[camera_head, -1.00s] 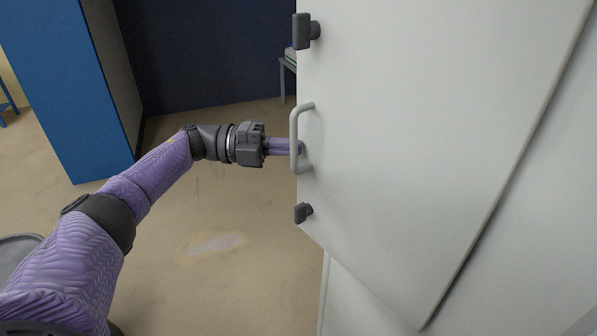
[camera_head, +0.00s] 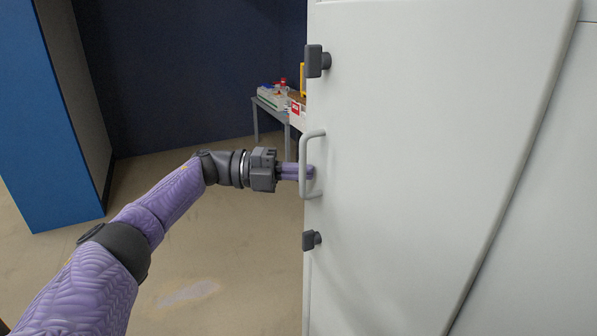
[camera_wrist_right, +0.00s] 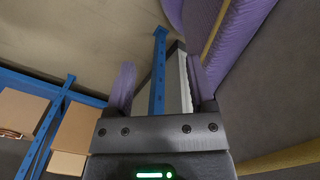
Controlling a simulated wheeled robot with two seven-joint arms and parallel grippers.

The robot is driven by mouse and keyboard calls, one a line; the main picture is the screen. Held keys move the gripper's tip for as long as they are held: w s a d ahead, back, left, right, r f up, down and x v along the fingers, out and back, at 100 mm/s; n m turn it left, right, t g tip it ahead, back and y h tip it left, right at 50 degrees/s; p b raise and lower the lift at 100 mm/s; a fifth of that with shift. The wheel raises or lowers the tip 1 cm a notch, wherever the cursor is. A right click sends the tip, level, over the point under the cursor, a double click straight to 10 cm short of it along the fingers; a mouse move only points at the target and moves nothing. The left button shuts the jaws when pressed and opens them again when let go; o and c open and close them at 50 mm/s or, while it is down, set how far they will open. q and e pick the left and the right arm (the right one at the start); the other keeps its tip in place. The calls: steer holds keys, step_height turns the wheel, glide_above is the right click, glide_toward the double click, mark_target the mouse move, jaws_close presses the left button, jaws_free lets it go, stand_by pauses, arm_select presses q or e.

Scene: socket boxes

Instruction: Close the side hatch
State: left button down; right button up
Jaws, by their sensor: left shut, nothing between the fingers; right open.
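The side hatch (camera_head: 420,150) is a large light-grey panel filling the right of the head view. It has a pale bar handle (camera_head: 304,165) near its left edge and two dark latches, an upper one (camera_head: 316,61) and a lower one (camera_head: 311,240). My left gripper (camera_head: 308,172) is shut and empty. Its purple fingertips reach in behind the handle's upright bar, at mid-height; I cannot tell whether they touch the bar or panel. My right gripper (camera_wrist_right: 158,85) shows only in the right wrist view, with its purple fingers apart and nothing held between them.
A blue cabinet (camera_head: 35,120) stands at the left. A grey table (camera_head: 272,110) with small items is behind the hatch edge. Open floor (camera_head: 230,270) lies below my left arm. The right wrist view shows blue shelving (camera_wrist_right: 48,125) with cardboard boxes (camera_wrist_right: 78,128).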

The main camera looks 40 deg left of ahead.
steer(key=shift+a, duration=0.25)
